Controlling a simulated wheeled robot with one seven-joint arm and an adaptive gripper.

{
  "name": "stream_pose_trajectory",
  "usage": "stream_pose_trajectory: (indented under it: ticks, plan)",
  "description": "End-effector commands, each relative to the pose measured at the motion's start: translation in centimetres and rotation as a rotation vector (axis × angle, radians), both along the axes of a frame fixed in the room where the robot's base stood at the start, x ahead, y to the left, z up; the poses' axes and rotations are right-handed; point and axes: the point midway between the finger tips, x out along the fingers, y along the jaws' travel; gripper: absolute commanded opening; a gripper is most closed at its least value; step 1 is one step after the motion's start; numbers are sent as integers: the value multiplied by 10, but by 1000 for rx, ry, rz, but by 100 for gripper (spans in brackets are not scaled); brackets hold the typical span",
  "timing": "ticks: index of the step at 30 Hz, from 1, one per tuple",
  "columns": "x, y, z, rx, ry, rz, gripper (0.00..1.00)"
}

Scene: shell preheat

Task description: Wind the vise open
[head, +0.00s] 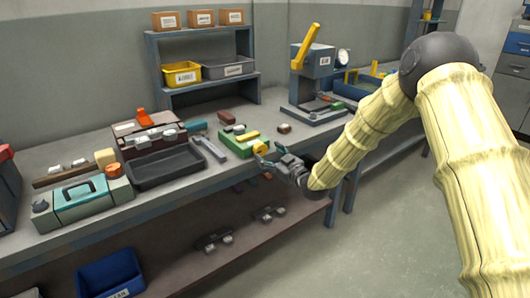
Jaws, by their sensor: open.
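A green fixture with yellow parts (240,143), which looks like the vise, sits near the front edge of the bench. Its jaw gap and any winding handle are too small to make out. My gripper (268,163) is open at the front right of this fixture, at the bench's front edge. Its fingers point left toward the fixture. I cannot tell whether they touch it. No object shows between the fingers.
A press with a yellow lever (305,48) stands to the right on the bench (205,185). A black tray (165,169), a toolbox (150,135) and a teal case (82,203) stand left. A shelf with bins (182,75) is behind.

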Motion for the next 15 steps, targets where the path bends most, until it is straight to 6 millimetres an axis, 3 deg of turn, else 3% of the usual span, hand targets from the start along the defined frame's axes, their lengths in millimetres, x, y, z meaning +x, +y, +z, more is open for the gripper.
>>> stream_pose_trajectory:
  ticks: [7,15]
  plan:
    - [-36,-27,0,0,1,-1,70]
    - [-55,-41,0,0,0,-1,70]
